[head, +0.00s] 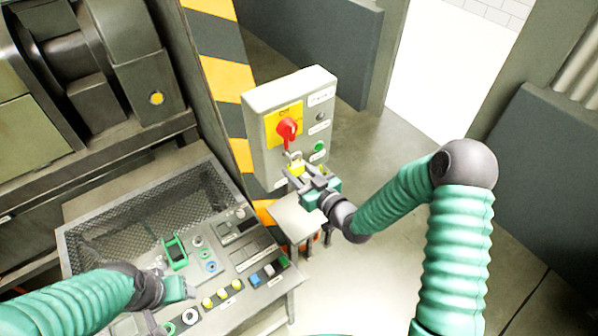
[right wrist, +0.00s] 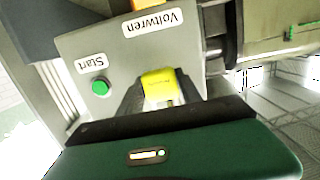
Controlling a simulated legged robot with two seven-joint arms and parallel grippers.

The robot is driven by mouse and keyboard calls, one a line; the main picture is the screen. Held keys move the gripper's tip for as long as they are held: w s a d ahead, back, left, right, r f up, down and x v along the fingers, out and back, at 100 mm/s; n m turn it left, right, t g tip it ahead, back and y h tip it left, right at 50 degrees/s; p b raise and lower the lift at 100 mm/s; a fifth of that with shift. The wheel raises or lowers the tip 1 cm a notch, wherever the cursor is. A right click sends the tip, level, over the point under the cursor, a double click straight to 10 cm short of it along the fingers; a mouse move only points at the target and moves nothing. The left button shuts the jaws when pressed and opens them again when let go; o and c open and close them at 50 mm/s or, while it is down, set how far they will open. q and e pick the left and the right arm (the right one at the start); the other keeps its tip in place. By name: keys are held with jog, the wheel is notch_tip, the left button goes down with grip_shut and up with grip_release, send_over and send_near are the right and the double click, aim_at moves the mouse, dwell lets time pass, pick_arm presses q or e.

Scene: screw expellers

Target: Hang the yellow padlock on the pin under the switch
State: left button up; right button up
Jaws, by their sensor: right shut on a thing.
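The yellow padlock (head: 296,169) is in my right gripper (head: 308,178), which is shut on it in front of the grey switch box. In the right wrist view the padlock (right wrist: 160,86) sits between the dark fingers (right wrist: 155,95). The red switch (head: 287,130) is on a yellow plate on the box (head: 262,160). The padlock's shackle is just below the switch; I cannot tell whether it is around the pin, which is not clearly visible. My left gripper (head: 165,290) is over the control panel at lower left; its fingers are unclear.
The sloped control panel (head: 240,255) with buttons and a green-framed part (head: 174,252) lies below left. A small grey table (head: 295,222) stands under my right gripper. A striped post (head: 215,60) is behind the box. Floor at right is free.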

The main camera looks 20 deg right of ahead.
jog(key=shift+w, duration=0.2)
jog(key=shift+a, duration=0.2)
jog(key=shift+w+a+r, duration=0.1)
jog(key=shift+w+a, duration=0.25)
jog(key=shift+a, duration=0.3)
jog(key=shift+a+r, duration=0.1)
jog(key=shift+r, duration=0.05)
jog(key=shift+w, duration=0.1)
jog(key=shift+r, duration=0.1)
jog(key=shift+b, duration=0.35)
